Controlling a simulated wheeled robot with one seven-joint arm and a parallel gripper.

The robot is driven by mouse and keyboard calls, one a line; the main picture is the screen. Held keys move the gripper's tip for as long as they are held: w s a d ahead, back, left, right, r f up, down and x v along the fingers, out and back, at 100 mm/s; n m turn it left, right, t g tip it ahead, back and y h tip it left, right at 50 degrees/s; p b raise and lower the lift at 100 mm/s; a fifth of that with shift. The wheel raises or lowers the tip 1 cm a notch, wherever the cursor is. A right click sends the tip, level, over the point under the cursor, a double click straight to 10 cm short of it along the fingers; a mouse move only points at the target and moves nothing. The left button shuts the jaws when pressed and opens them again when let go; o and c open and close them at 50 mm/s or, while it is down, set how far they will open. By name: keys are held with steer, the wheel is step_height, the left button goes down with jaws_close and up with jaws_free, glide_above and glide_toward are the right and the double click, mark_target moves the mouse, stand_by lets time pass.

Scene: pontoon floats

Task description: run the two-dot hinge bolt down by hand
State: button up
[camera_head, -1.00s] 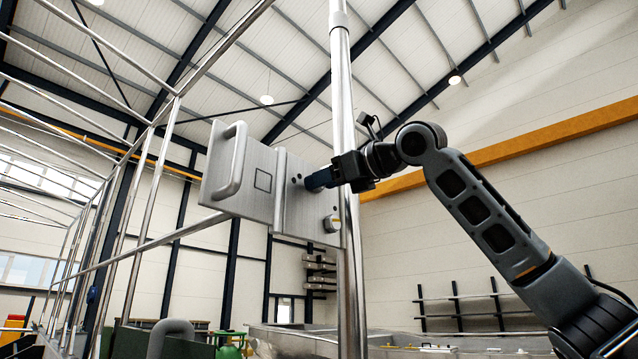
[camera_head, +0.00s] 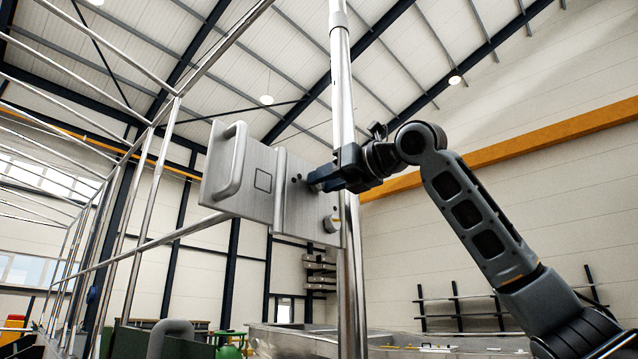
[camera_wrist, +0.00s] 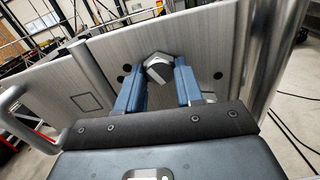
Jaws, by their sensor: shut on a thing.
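The two-dot hinge bolt has a grey hexagonal head, seen in the wrist view (camera_wrist: 157,68). It stands on the brushed metal hinge plate (camera_head: 296,218), with two dark dots beside it on the left in the wrist view. My gripper (camera_head: 313,181) is shut on this bolt, its blue fingers on either side of the head in the wrist view (camera_wrist: 158,76). The fingers hide the bolt in the head view. How far the head stands off the plate is hard to tell. A second bolt (camera_head: 332,223) sits lower on the plate, clear of my gripper.
A bright upright post (camera_head: 346,285) stands close beside the plate, and my gripper reaches past it. A panel with a bar handle (camera_head: 233,160) adjoins the plate on the left. Metal rails (camera_head: 172,150) run further left. The space right of the post is open around my arm.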

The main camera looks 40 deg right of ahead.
steer(key=shift+m, duration=3.7)
steer(key=m, duration=1.2)
steer(key=shift+w, duration=0.1)
